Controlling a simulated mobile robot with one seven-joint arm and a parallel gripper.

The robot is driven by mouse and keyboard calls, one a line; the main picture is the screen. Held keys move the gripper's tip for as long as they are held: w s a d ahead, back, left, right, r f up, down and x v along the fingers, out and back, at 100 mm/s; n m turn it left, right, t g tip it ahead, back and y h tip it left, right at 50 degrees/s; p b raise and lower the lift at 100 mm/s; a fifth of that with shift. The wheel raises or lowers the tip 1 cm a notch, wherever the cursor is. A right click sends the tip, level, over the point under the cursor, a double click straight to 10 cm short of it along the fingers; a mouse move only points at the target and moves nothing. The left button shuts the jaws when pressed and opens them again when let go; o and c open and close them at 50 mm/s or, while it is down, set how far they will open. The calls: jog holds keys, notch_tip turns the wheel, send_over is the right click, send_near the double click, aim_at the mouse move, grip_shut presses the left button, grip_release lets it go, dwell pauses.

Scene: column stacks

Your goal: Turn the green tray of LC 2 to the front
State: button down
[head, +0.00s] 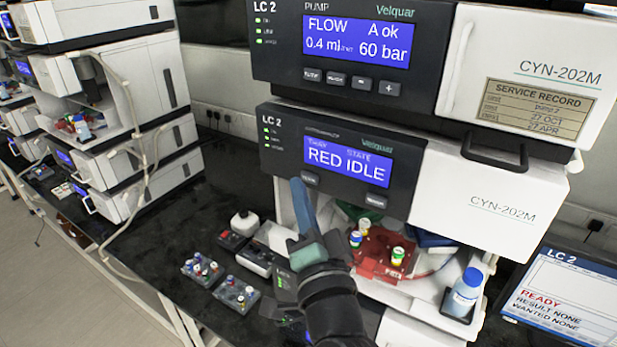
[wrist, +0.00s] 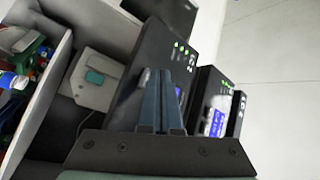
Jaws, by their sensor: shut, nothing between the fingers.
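The LC 2 sampler module (head: 340,158) has a dark front panel. Its blue screen (head: 347,162) reads RED and IDLE. Two small buttons sit below the screen, a left one (head: 311,180) and a right one (head: 377,200). In the open bay beneath, the red tray (head: 385,268) with several vials faces front. A bit of the green tray (head: 352,211) shows behind it at the left. My gripper (head: 297,186) is shut and empty, its fingertips just left of the left button; contact cannot be told. In the wrist view the shut fingers (wrist: 161,75) overlap a dark panel.
A blue tray (head: 430,239) is partly visible at the back right of the bay. A blue-capped bottle (head: 466,292) stands at the bay's right. Small vial racks (head: 237,293) lie on the black bench to the left. A status monitor (head: 565,300) stands at right.

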jog(key=shift+w+d, duration=0.1)
jog(key=shift+w, duration=0.05)
dwell(0.6)
jog(key=shift+w+d+b, duration=0.15)
jog(key=shift+w+b, duration=0.1)
jog(key=shift+b, duration=0.05)
jog(key=shift+w+d+b, duration=0.25)
jog(key=shift+w+b, duration=0.05)
dwell(0.6)
jog(key=shift+s+a, duration=0.1)
dwell(0.4)
jog(key=shift+s+a+p, duration=0.4)
jog(key=shift+s, duration=0.2)
jog(key=shift+s+a+p, duration=0.55)
jog(key=shift+s+a, duration=0.2)
jog(key=shift+s, duration=0.25)
jog(key=shift+s+a+p, duration=0.55)
jog(key=shift+s+a, duration=0.15)
jog(key=shift+s, duration=0.3)
dwell(2.9)
